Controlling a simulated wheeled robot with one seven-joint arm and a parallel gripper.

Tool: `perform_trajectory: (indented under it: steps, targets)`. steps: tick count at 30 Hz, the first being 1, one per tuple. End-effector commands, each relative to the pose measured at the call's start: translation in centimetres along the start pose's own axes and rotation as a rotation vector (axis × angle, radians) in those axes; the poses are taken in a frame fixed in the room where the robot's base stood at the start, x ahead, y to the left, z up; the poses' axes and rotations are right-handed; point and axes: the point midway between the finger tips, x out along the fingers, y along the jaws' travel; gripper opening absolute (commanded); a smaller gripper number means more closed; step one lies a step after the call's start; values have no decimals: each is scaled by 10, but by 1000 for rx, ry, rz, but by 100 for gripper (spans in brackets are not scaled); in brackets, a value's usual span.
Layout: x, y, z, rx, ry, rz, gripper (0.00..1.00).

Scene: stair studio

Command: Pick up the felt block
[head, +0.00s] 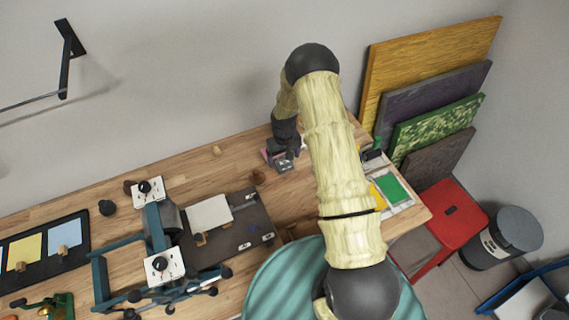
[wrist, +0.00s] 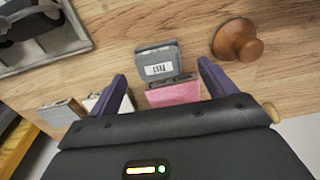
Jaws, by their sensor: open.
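The felt block (wrist: 158,64) is a grey piece with a white label, which seems to read FELT, on the wooden bench. A pink piece (wrist: 173,94) lies against its near side; I cannot tell whether the two are joined. In the head view the grey block (head: 282,163) is small and partly hidden by my arm. My gripper (wrist: 163,82) is open, its two purple fingers on either side of the pink piece and short of the grey part. Nothing is clearly gripped. The gripper body hides the near side.
A round wooden knob (wrist: 237,42) stands close to the right finger. A grey tray (wrist: 72,38) is at upper left. A dark board (head: 255,225) and blue press (head: 155,230) occupy the bench's left.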

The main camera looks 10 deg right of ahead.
Motion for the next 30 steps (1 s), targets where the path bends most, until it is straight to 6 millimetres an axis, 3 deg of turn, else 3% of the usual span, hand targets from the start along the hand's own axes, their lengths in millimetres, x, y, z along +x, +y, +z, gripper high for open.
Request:
perform_trajectory:
  steps: [12, 28, 30]
  targets:
    - [35, 2, 0, -1, 1, 1, 84]
    - [36, 2, 1, -1, 0, 0, 84]
    - [36, 2, 1, -1, 0, 0, 70]
